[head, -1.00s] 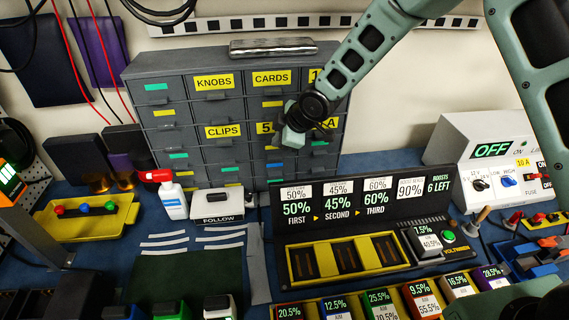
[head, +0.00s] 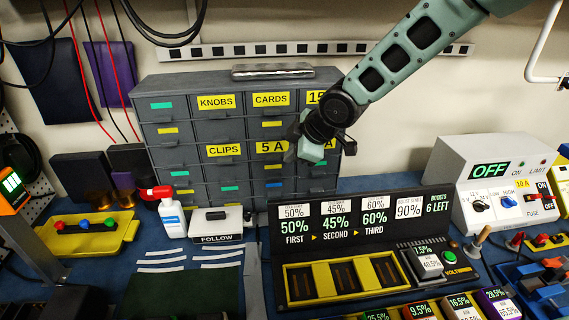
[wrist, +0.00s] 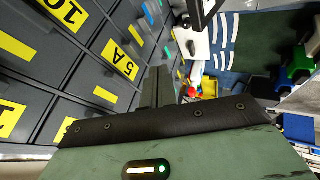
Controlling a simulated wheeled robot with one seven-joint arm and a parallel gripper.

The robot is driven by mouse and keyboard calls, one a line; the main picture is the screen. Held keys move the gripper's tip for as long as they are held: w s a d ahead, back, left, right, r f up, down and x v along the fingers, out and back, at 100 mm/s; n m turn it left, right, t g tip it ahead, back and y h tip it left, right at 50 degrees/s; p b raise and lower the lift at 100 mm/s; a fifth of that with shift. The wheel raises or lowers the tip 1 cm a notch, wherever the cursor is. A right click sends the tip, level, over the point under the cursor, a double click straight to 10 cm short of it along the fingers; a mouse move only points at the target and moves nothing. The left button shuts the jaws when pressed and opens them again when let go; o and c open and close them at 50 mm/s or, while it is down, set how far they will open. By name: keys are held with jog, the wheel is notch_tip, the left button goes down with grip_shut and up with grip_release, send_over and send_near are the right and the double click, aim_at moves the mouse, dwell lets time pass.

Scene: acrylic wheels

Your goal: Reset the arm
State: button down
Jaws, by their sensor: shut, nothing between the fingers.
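My arm reaches in from the upper right in the head view. My gripper (head: 306,150) is in front of the right side of the grey drawer cabinet (head: 190,128), above the black voltage panel (head: 375,222). Its fingers are shut and hold nothing. In the wrist view the closed fingers (wrist: 160,87) show close beside the labelled drawers, including one marked 5 A (wrist: 120,62). I cannot tell whether the gripper touches the cabinet.
A yellow three-slot tray (head: 342,297) sits below the panel. A white OFF power box (head: 460,160) stands at right. A red-topped white bottle (head: 171,215), a FOLLOW box (head: 216,223) and a yellow tray (head: 80,245) stand at left. Room above the bench front is clear.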

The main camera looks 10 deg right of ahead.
jog(key=s+d+f+m+g+h+b, duration=0.1)
jog(key=s+d+m+g+h+b, duration=0.1)
jog(key=s, duration=1.5)
jog(key=s+d+f+m+g+h+b, duration=0.2)
jog(key=s+m+b, duration=0.3)
jog(key=s, duration=1.2)
jog(key=shift+s+d+f+m+g, duration=0.2)
jog(key=shift+s+d+m+g, duration=0.3)
jog(key=shift+m+g, duration=0.45)
